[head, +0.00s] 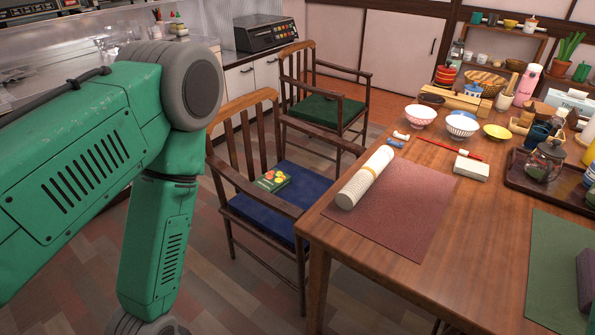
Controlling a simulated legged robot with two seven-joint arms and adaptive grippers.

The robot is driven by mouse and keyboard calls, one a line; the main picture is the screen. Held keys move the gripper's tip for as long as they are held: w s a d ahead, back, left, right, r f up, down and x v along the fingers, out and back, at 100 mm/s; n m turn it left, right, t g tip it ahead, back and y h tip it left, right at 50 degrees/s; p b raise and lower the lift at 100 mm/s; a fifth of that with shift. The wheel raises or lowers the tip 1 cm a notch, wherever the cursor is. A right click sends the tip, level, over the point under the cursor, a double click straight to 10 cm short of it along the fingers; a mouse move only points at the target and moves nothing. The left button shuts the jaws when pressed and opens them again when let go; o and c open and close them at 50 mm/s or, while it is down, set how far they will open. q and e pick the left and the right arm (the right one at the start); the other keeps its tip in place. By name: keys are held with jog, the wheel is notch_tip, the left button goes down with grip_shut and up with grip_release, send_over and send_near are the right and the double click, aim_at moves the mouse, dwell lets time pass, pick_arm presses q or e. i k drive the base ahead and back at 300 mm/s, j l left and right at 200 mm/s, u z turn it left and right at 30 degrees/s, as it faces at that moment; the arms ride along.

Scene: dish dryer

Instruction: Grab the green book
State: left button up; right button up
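A small green book (272,181) with red and yellow pictures on its cover lies on the blue cushion (279,206) of the nearer wooden chair. It is close to the chair's back, with the armrest in front and to its right. My green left arm fills the left side of the head view and bends downward, left of the chair. Its gripper is below the bottom edge of the picture and cannot be seen. My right gripper is not in view either.
A wooden table (408,250) stands right of the chair, with a reddish mat (413,205), a pale roll (366,178), bowls and a tray. A second chair with a green cushion (324,111) stands behind. Wooden floor (220,290) is bare between my arm and the chair.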

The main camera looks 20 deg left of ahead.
aim_at(273, 181)
jog(key=u, duration=0.75)
jog(key=z, duration=0.35)
jog(key=i+j+z, duration=0.1)
jog(key=j+z, duration=1.1)
jog(key=z, duration=0.15)
jog(key=k+j+z, duration=0.15)
jog(key=j, duration=1.4)
jog(key=i+j, duration=0.3)
jog(key=i, duration=0.15)
jog(key=i+j, duration=0.3)
jog(key=i, duration=0.1)
